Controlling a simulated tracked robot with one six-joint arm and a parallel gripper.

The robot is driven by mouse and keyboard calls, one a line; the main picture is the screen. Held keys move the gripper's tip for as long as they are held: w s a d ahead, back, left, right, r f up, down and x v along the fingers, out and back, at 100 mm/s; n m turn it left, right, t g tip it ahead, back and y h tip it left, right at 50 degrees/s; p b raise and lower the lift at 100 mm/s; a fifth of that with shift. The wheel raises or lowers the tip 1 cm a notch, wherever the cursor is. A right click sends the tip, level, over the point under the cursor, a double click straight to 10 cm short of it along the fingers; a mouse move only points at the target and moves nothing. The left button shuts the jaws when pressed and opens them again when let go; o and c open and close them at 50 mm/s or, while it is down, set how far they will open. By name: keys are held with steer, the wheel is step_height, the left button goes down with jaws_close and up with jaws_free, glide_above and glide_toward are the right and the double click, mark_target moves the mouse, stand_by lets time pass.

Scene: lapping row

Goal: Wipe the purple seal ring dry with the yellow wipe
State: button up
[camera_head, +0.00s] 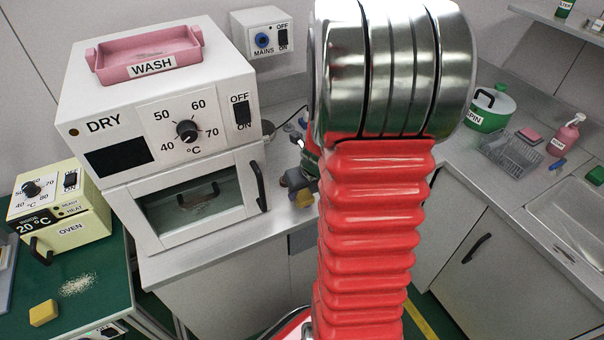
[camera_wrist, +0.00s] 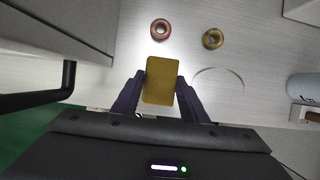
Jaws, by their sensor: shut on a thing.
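The yellow wipe (camera_wrist: 160,80) is a flat block held between the fingers of my gripper (camera_wrist: 160,92) in the wrist view. In the head view, my gripper (camera_head: 301,184) is partly hidden behind my arm, with the yellow wipe (camera_head: 304,199) at its tip near the counter's front edge. I cannot tell whether the wipe touches the counter. I cannot make out a purple seal ring in either view; the wipe, gripper or arm may hide it. A red ring (camera_wrist: 160,29) and a gold ring (camera_wrist: 213,39) lie on the counter beyond the wipe.
A thin circle (camera_wrist: 218,70) shows on the counter right of the wipe. The white DRY oven (camera_head: 180,118) stands left of my gripper; its handle (camera_wrist: 68,78) is close in the wrist view. A grey cylinder (camera_wrist: 304,86) lies at right. Another yellow block (camera_head: 43,313) sits on the green table.

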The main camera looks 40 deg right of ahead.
steer(key=shift+f, duration=0.5)
steer(key=shift+d+r, duration=0.15)
steer(key=shift+r, duration=0.05)
steer(key=shift+s+d+f, duration=0.1)
steer(key=shift+s+d, duration=0.05)
steer(key=shift+d, duration=0.65)
steer(key=shift+a+f, duration=0.1)
steer(key=shift+a, duration=0.8)
steer(key=shift+d, duration=0.85)
steer(key=shift+a, duration=0.85)
steer(key=shift+w, duration=0.2)
steer(key=shift+r, duration=3.85)
steer(key=shift+s+r, duration=0.1)
